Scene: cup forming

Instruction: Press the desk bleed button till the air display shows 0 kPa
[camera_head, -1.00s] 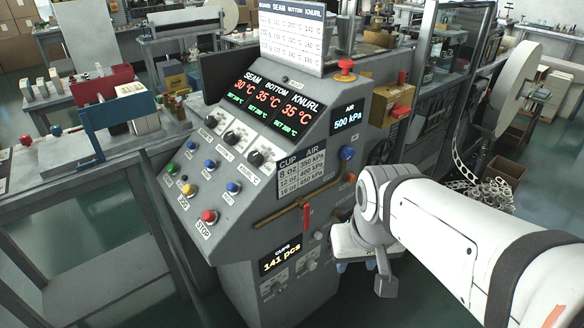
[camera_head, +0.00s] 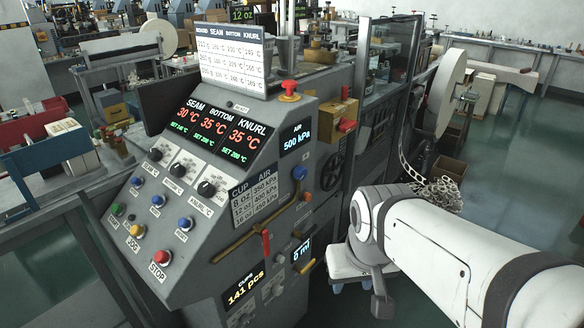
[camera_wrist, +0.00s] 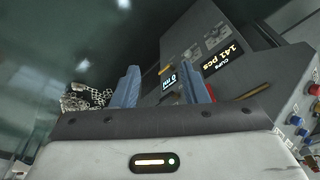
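The grey control console (camera_head: 215,250) stands in the middle of the head view. Its air display (camera_head: 295,139) reads 500 kPa. The sloped desk carries a green button (camera_head: 117,209), several blue buttons, including the right one (camera_head: 185,224), a yellow button (camera_head: 137,231) and a red STOP button (camera_head: 161,257). Most small labels are too blurred to read, so I cannot tell which button is bleed. My gripper is low, right of the console, its fingers mostly hidden in the head view. In the wrist view my gripper (camera_wrist: 160,80) has two blue fingers apart with nothing between them.
A cups display (camera_head: 246,286) reads 141 pcs. Floor (camera_head: 500,200) is open at the right; a workbench stands left.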

